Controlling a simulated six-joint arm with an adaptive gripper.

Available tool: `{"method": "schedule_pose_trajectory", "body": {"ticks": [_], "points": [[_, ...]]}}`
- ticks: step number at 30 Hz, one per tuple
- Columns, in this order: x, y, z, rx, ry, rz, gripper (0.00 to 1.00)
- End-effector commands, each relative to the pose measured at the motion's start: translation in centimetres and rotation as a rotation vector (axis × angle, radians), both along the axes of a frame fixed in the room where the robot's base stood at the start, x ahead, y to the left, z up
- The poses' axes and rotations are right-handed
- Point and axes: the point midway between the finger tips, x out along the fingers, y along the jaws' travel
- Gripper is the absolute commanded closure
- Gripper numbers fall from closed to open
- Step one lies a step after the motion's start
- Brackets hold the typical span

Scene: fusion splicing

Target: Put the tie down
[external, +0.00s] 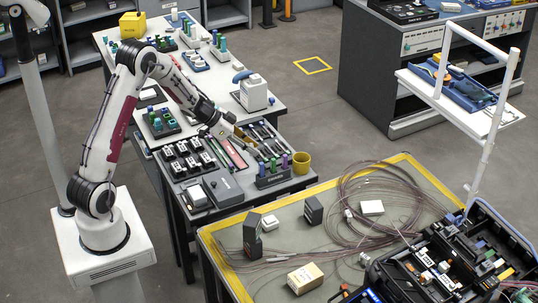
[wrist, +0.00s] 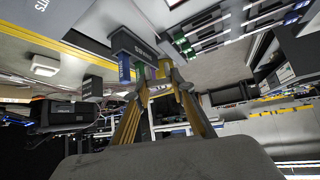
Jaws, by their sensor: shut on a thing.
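My gripper (external: 230,122) hangs over the far part of the dark tool tray on the workbench, at the end of my outstretched arm. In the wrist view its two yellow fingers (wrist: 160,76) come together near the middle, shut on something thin. I take this to be the tie, but it is too small and dark to make out clearly in either view. I cannot tell whether it touches the tray below.
Several slim tools lie in the tray (external: 290,160) under my gripper. A white-and-blue device (external: 252,92) stands close behind. A yellow-edged mat (external: 305,235) holds loose fibre coils.

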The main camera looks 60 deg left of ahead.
Motion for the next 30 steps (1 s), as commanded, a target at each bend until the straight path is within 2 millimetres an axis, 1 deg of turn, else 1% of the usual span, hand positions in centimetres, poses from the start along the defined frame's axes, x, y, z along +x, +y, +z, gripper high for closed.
{"method": "schedule_pose_trajectory", "body": {"ticks": [9,12,17,27,30], "points": [[-0.1,0.0,-3.8,-0.002,0.003,0.001,0.85],[-0.1,0.0,-4.8,-0.001,0.003,0.001,0.85],[0.0,0.0,-5.5,0.0,0.001,0.001,0.85],[0.0,0.0,-5.6,0.0,0.001,0.0,0.85],[0.0,0.0,-5.9,-0.001,0.001,0.0,0.85]]}}
